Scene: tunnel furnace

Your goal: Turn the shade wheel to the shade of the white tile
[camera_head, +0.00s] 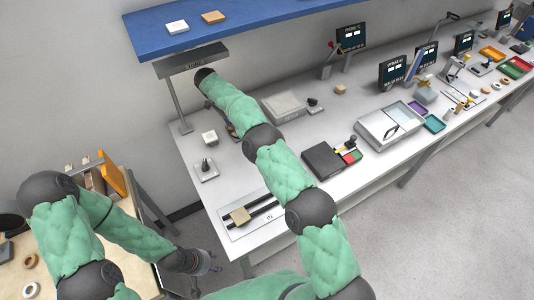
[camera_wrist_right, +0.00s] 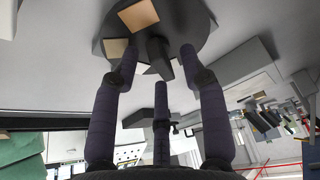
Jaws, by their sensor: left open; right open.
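The shade wheel is a dark disc (camera_wrist_right: 185,18) with tan and beige patches at the top of the right wrist view. A dark grip piece (camera_wrist_right: 158,52) juts from its middle. My right gripper (camera_wrist_right: 160,75) is open, its fingers spread close to the disc and around the grip piece; I cannot tell whether they touch. In the head view my right arm hides the right gripper and most of the wheel. A white tile (camera_head: 177,27) lies on the blue shelf, and a white block (camera_head: 209,137) sits on the bench. My left gripper (camera_head: 209,262) is open and empty, low beside the bench.
A tan tile (camera_head: 213,17) lies on the blue shelf (camera_head: 270,12), above a grey sign (camera_head: 193,62). A small plate with a black knob (camera_head: 206,170), a tan block (camera_head: 241,215) on a slotted panel and a dark box (camera_head: 323,161) stand on the bench.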

